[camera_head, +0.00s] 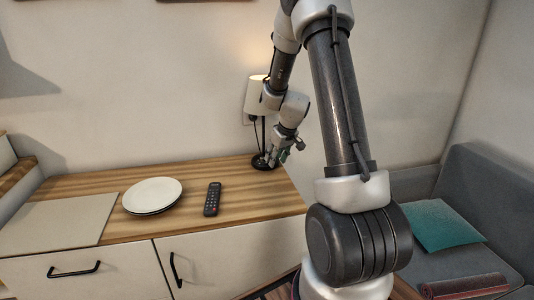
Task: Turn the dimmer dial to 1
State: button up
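A table lamp with a lit pale shade (254,97) stands at the back right of the wooden cabinet top, near the wall. Its round dark base (262,164) sits on the wood. My gripper (273,157) points down beside the lamp stem, with its fingertips just over or at the right part of the base. I cannot tell whether they touch it. The gripper is small here, and the gap between its fingers is not clear. No dimmer dial or number marks can be made out; the gripper covers part of the base.
A black remote (212,199) and a white plate (152,195) lie on the wooden cabinet top (215,173). A pale panel (60,220) covers its left part. Black handles (74,270) are on the cabinet front. A grey sofa (480,190) with a teal cushion (441,224) stands right.

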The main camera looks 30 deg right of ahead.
jog(key=shift+s+d, duration=0.2)
jog(key=shift+s, duration=2)
